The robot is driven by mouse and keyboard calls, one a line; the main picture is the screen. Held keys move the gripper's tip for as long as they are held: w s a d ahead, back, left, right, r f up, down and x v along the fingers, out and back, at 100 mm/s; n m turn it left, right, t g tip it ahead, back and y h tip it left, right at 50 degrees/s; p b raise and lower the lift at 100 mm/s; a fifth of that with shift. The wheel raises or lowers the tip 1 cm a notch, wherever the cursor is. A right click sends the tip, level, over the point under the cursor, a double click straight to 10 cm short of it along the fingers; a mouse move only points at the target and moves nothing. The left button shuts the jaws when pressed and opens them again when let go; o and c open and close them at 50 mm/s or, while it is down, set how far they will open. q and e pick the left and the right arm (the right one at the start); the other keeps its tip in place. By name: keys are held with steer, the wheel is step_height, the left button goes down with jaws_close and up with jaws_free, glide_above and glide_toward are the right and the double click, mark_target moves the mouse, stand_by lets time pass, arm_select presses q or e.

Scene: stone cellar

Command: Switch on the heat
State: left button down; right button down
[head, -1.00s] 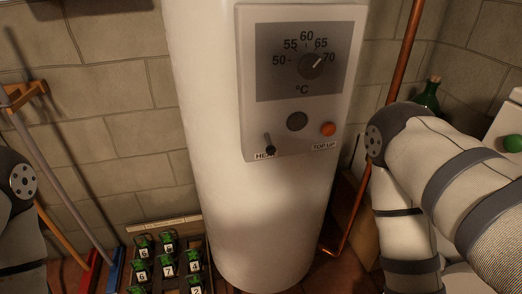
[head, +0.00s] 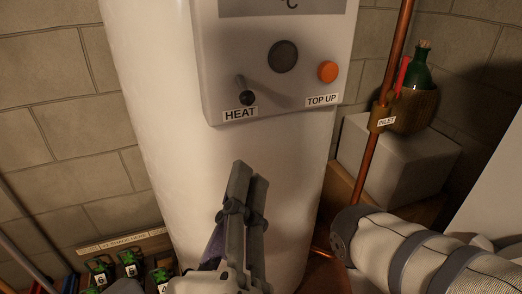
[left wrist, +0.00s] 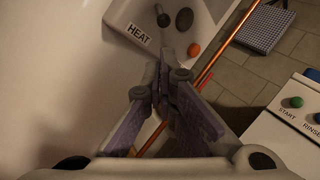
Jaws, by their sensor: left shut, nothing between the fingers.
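The white cylindrical boiler (head: 150,110) carries a pale control panel (head: 215,60). At its lower left is a small toggle lever (head: 247,98) with a dark knob, tilted down, above the HEAT label (head: 240,114). The lever also shows in the left wrist view (left wrist: 163,18), beyond my fingertips. My left gripper (head: 249,178) is shut and empty, pointing up, below the label in the head view and apart from the lever. My right gripper is out of view; only part of my right arm shows.
A dark round disc (head: 283,56) and an orange TOP UP button (head: 327,71) sit right of the lever. A copper pipe (head: 376,150) runs beside the boiler. A green bottle (head: 421,72) stands at right. Several numbered green-topped items (head: 130,264) stand at lower left.

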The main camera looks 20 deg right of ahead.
mark_target(243, 89)
arm_select(q)
steer(key=shift+r, duration=0.1)
steer(key=p+x, duration=0.1)
steer(key=x, duration=0.9)
steer(key=shift+d+p, duration=0.15)
steer(key=shift+p, duration=0.2)
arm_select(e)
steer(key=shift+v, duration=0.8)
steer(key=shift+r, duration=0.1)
arm_select(q)
steer(key=shift+s+r+g+p, duration=0.2)
steer(key=shift+g+p, duration=0.1)
steer(key=shift+p, duration=0.35)
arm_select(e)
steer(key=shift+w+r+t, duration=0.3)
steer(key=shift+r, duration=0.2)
